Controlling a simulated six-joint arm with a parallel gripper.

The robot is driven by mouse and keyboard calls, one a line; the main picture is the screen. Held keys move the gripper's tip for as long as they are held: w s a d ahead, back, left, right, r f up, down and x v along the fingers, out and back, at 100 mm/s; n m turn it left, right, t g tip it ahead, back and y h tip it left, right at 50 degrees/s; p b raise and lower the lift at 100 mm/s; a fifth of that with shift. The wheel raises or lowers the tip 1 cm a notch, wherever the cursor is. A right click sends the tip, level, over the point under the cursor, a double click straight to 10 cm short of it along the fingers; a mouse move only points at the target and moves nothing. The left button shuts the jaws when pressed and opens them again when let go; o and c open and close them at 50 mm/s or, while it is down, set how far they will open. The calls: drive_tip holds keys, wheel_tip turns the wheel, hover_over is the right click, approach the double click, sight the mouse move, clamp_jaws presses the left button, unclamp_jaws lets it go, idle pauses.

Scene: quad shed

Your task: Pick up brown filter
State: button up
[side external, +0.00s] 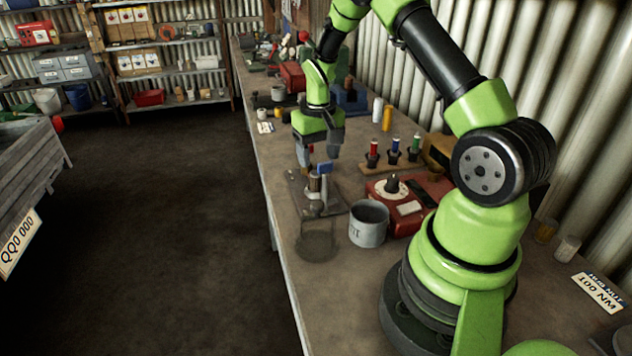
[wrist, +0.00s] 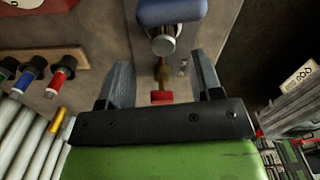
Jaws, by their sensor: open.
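My gripper (side external: 319,156) is open and points down over a small stand on the bench; its two fingers also show wide apart in the wrist view (wrist: 164,78). A small brown piece (wrist: 163,70) shows between the fingers, with a red part at its near end and a silver cylinder beyond it. I cannot tell for sure that this is the brown filter. The fingers do not appear to touch it.
A blue block (side external: 325,168) is beside the upright piece. A grey metal cup (side external: 368,225) and a red box with a dial (side external: 408,212) stand nearby. A rack with coloured-top tools (side external: 394,155) is to the right. A shallow clear dish (side external: 316,243) lies in front.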

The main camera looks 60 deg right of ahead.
sight(316, 176)
drive_tip(key=f, duration=0.6)
drive_tip(key=shift+w+a, duration=0.1)
drive_tip(key=shift+w, duration=0.1)
drive_tip(key=c, duration=1)
